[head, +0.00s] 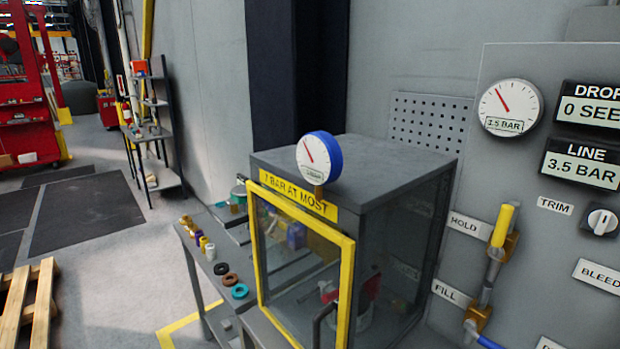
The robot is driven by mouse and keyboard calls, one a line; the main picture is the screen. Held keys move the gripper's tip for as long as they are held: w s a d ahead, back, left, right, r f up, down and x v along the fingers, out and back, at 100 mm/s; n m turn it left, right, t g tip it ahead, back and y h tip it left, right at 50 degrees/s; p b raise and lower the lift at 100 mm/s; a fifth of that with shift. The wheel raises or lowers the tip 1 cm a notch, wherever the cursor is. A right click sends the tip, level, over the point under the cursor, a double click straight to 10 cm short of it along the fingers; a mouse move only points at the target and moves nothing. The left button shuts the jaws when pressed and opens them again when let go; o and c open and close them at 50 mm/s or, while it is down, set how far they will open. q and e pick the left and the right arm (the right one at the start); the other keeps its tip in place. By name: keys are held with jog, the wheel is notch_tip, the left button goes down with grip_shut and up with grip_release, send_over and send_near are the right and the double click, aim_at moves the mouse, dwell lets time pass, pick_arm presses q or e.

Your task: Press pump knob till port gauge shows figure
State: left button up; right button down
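A round gauge with a blue rim (317,160) stands at the front top edge of a grey cabinet (370,170), on a brass stem; its red needle points up and left, and its small label is too blurred to read. No label says which is the port gauge. No pump knob can be identified; a red part (330,291) shows dimly behind the cabinet's window. Neither of my grippers is in view.
The panel has a LINE display (581,164) reading 3.5 BAR, a TRIM dial (602,221) and a yellow-handled valve (502,226). Rings and small parts lie on a side bench (212,285).

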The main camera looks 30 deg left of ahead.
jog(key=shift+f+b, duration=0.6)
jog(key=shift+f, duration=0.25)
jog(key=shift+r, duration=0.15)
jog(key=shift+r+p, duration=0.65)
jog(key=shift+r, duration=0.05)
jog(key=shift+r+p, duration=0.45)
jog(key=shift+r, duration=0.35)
